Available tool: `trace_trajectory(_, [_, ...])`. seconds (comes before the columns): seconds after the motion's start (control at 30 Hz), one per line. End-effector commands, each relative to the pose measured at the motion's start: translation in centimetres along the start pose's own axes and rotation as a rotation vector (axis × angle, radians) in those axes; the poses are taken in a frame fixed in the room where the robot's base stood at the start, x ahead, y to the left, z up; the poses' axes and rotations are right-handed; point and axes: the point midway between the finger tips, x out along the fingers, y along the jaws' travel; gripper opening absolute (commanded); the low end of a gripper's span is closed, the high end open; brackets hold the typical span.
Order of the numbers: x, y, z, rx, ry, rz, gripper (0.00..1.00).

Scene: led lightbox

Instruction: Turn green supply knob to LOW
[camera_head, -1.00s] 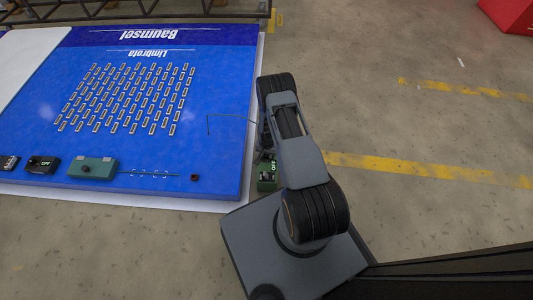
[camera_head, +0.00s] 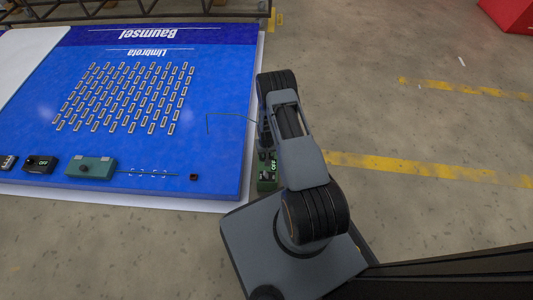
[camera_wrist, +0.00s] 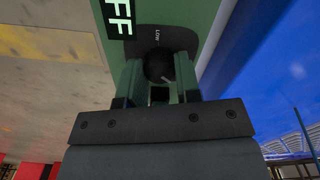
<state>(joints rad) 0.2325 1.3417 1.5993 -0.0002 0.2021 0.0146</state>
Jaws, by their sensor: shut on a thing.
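The green supply box (camera_head: 266,184) stands at the right edge of the blue panel in the head view, partly hidden by my arm. In the wrist view its green face (camera_wrist: 200,14) fills the upper middle, with a dark plate bearing the word LOW and a black-and-white "FF" display (camera_wrist: 118,18). The round black knob (camera_wrist: 159,64) sits just below LOW, with a light mark on its lower right part. My gripper (camera_wrist: 158,80) is shut on the knob, with one finger on each side. In the head view the fingers are hard to make out.
The blue panel (camera_head: 60,75) with rows of small LEDs lies left of my arm. Along its front edge are a teal box (camera_head: 91,167) and a black box (camera_head: 40,164). A thin wire (camera_head: 207,122) rises near my arm.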

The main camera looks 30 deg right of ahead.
Motion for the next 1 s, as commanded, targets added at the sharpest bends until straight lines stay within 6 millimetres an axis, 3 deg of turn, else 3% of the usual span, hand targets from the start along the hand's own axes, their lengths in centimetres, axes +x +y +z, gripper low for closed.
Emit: trace_trajectory(1.0, [-0.01, -0.04, -0.3, -0.966, 0.008, 0.004, 0.07])
